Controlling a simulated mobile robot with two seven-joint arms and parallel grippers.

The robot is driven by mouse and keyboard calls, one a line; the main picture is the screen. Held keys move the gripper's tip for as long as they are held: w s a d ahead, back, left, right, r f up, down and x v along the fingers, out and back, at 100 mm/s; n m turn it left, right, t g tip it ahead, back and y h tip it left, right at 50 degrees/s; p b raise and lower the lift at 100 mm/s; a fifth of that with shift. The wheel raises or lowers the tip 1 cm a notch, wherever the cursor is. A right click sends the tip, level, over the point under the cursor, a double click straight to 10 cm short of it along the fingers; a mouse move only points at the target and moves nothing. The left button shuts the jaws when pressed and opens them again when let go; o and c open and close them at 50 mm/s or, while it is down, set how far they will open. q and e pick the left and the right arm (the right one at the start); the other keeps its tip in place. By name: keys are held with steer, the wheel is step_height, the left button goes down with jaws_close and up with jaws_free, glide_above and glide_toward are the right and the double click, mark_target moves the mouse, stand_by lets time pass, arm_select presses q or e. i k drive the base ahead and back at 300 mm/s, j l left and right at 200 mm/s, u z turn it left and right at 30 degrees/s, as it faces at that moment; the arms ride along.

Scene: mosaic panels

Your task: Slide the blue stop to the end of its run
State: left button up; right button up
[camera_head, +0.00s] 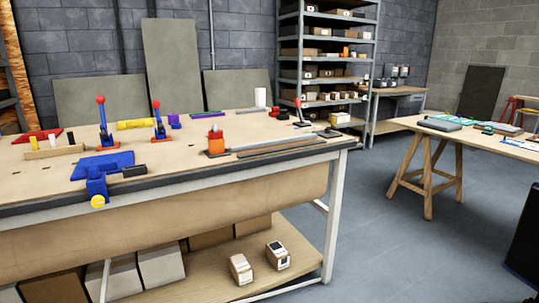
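Several blue pieces show on the wooden workbench (235,172); I cannot tell for sure which one is the stop. A blue flat piece (103,164) lies near the front edge, with a blue block (96,184) and a yellow round knob (98,201) hanging at that edge. A black bar (134,171) sits beside it. Two upright blue clamps with red knobs, the left one (104,137) and the right one (160,132), stand behind. A long grey rail (282,147) lies at the bench's right, with an orange piece (216,145) at its left end.
A yellow cylinder (135,125), a red flat piece (36,136) and a white cylinder (260,97) are also on the bench. Boxes (241,268) sit on its lower shelf. A shelving rack (327,50) stands behind. A trestle table (480,140) stands right, with open floor between.

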mark_target(95, 184)
steer(key=u, duration=1.25)
steer(key=i, duration=0.15)
